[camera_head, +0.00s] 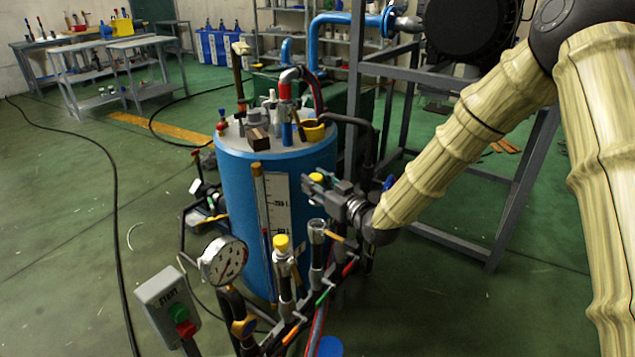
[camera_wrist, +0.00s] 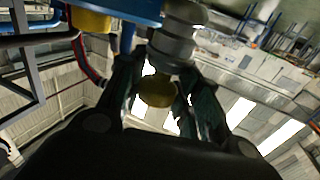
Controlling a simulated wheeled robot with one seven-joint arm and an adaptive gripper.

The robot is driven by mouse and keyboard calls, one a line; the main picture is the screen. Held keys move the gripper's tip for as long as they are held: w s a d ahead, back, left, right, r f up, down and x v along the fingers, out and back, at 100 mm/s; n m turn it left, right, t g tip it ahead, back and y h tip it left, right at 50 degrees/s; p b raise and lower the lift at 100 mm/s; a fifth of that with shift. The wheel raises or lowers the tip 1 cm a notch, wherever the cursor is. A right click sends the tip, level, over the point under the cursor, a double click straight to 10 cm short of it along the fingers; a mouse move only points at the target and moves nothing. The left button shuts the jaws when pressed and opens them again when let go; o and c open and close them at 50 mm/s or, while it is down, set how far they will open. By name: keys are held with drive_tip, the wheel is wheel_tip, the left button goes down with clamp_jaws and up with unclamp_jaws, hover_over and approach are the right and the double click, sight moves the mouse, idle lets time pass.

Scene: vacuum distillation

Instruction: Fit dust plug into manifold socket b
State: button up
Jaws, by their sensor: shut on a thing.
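My gripper (camera_head: 322,186) is shut on the yellow-topped dust plug (camera_head: 316,177), in front of the blue tank. The plug's yellow disc (camera_wrist: 157,92) shows between the fingers in the wrist view. A grey cylinder (camera_wrist: 175,42) lies just beyond it there; I cannot tell whether they touch. In the head view, an uncapped manifold socket with a grey top (camera_head: 317,226) stands below the gripper, with a gap between. The neighbouring socket to its left carries a yellow cap (camera_head: 281,243). Socket letters are not readable.
The manifold carries a pressure gauge (camera_head: 223,261) and coloured valve handles close to the sockets. The blue tank (camera_head: 235,200) stands right behind. A start button box (camera_head: 168,305) is at front left. A grey steel frame (camera_head: 450,242) stands behind my arm.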

drive_tip(key=shift+s, duration=0.1)
drive_tip(key=shift+d+f+b, duration=0.1)
drive_tip(key=shift+f+b, duration=0.2)
drive_tip(key=shift+f, duration=0.15)
drive_tip(key=shift+f+b, duration=1.3)
drive_tip(key=shift+f, duration=1.15)
drive_tip(key=shift+f+b, duration=1.15)
drive_tip(key=shift+f, duration=1.1)
drive_tip(key=o, duration=1.2)
drive_tip(key=shift+s, duration=0.1)
drive_tip(key=v, duration=1.2)
